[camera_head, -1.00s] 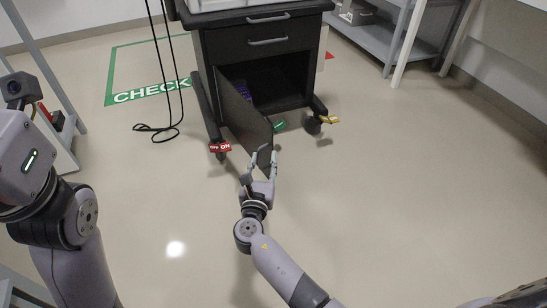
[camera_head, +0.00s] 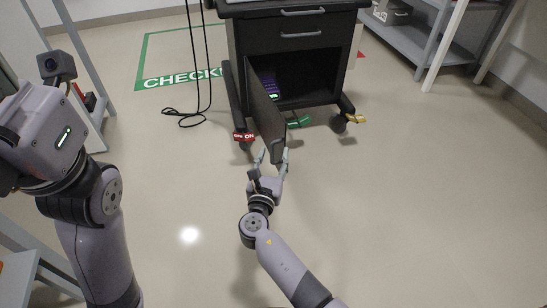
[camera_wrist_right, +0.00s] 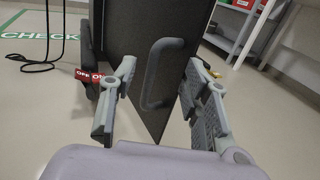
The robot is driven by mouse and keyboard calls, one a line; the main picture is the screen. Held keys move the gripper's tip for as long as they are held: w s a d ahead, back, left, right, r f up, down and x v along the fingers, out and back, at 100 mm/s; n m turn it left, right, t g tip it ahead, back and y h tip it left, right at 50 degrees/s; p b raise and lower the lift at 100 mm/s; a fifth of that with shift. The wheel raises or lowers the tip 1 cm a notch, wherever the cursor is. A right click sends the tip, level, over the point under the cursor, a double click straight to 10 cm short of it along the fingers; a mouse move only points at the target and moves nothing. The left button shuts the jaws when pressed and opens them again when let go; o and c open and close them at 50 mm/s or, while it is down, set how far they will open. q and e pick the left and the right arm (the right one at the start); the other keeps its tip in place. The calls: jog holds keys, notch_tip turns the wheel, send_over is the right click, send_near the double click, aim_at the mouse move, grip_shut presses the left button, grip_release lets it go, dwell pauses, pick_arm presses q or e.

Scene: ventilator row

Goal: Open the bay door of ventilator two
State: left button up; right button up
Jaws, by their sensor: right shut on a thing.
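The dark cart (camera_head: 300,48) stands ahead with its bay door (camera_head: 266,108) swung out towards me, hinged on the left. The open bay (camera_head: 312,75) shows dark inside, with a purple-lit item (camera_head: 270,88) partly behind the door. My right gripper (camera_head: 274,158) is at the door's near edge. In the right wrist view, the grey door handle (camera_wrist_right: 163,72) lies between the two fingers of my right gripper (camera_wrist_right: 160,102); the exact finger contact is hard to see. My left wrist shows at the left, but its fingers are out of view.
A red OFF/ON tag (camera_head: 243,136), a green tag (camera_head: 299,122) and a yellow tag (camera_head: 356,118) sit low at the cart's base. Black cables (camera_head: 188,112) hang to the floor at left. Shelves (camera_head: 425,45) stand at right. Floor in front is clear.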

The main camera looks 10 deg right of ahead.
jog(key=shift+w+a+r, duration=0.1)
jog(key=shift+r, duration=0.1)
dwell(0.5)
jog(key=v, duration=1.2)
jog(key=shift+f, duration=0.1)
